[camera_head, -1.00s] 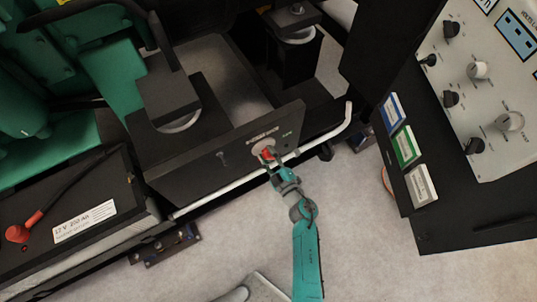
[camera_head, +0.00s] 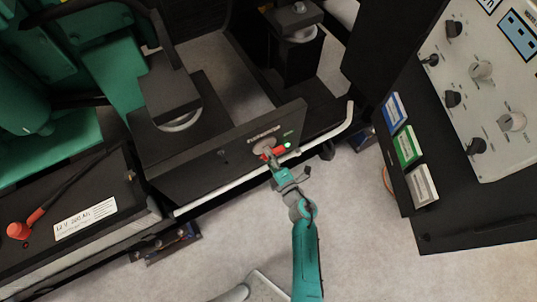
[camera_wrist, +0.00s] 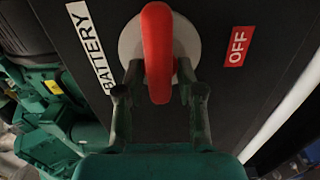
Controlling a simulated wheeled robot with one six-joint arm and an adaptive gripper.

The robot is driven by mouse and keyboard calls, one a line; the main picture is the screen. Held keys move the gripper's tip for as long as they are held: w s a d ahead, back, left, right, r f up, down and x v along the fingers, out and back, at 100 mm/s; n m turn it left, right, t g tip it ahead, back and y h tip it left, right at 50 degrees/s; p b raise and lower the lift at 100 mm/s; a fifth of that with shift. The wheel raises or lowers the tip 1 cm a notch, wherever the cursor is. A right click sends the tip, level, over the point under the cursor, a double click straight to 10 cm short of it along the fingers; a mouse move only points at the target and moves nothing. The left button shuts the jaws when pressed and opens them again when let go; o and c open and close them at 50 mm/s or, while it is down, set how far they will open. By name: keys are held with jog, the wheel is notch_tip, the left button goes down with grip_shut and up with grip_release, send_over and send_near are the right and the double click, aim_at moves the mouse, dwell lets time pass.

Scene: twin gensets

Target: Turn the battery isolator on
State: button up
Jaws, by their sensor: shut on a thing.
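The battery isolator's red handle (camera_head: 278,151) sits on a pale round plate on the black panel (camera_head: 232,147). In the wrist view the handle (camera_wrist: 157,50) runs up and down the picture, with the pale plate (camera_wrist: 185,35) behind it. My gripper (camera_head: 271,157) is at the panel, and in the wrist view its two fingers (camera_wrist: 157,78) are shut on the handle from both sides. A red OFF label (camera_wrist: 237,46) is to the right of the handle and a white BATTERY label (camera_wrist: 90,45) to the left.
A white rail (camera_head: 240,183) runs along the panel's lower edge, close to my gripper. A battery (camera_head: 75,205) with a red terminal stands at left. A control panel (camera_head: 490,90) with knobs is at right.

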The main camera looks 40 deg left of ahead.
jog(key=shift+n, duration=0.3)
dwell(0.4)
jog(key=o, duration=0.9)
jog(key=v, duration=1.2)
